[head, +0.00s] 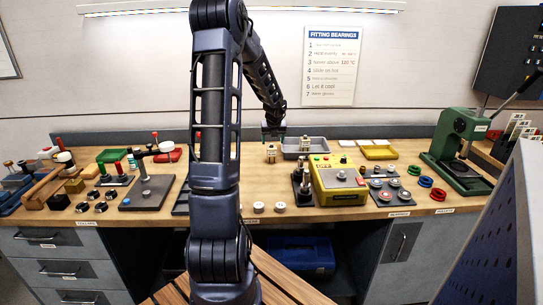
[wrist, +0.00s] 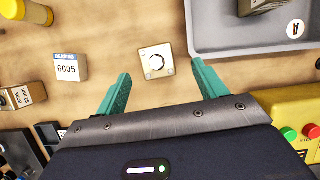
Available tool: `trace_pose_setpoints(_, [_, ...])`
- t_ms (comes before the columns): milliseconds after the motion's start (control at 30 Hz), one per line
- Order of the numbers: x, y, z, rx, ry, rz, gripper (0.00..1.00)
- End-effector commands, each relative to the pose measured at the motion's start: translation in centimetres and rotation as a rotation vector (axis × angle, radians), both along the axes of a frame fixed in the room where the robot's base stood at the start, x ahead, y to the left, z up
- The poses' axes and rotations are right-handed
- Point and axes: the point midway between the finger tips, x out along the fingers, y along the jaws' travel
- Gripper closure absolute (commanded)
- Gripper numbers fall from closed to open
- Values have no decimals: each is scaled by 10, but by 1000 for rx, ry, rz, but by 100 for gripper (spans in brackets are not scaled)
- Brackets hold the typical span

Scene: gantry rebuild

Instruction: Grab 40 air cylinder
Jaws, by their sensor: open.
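A small pale square block with a dark ring on its top face (wrist: 157,62) stands on the wooden bench in the wrist view, between and just beyond my fingertips. It may be the air cylinder seen from above; no number 40 is readable on it. In the head view a small upright block with dark markings (head: 271,154) stands just below my gripper (head: 273,134). In the wrist view my gripper (wrist: 161,70) is open, its two teal fingers spread and empty, pointing towards the block without touching it.
A grey tray (wrist: 225,45) lies close right of the block. A bearing box marked 6005 (wrist: 67,68) stands to the left. A yellow machine (head: 340,184) with red and green buttons is to the right. Bare wood surrounds the block on its left.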

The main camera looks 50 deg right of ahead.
Motion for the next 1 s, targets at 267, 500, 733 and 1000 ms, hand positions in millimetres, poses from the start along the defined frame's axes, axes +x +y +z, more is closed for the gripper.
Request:
trace_pose_setpoints(267, [5, -4, -17, 2, 0, -1, 29])
trace_pose_setpoints(500, [13, -6, -45, 3, 0, 1, 29])
trace_pose_setpoints(733, [18, -11, -60, 0, 0, 1, 29])
trace_pose_setpoints(1000, [19, -11, -61, -1, -1, 2, 37])
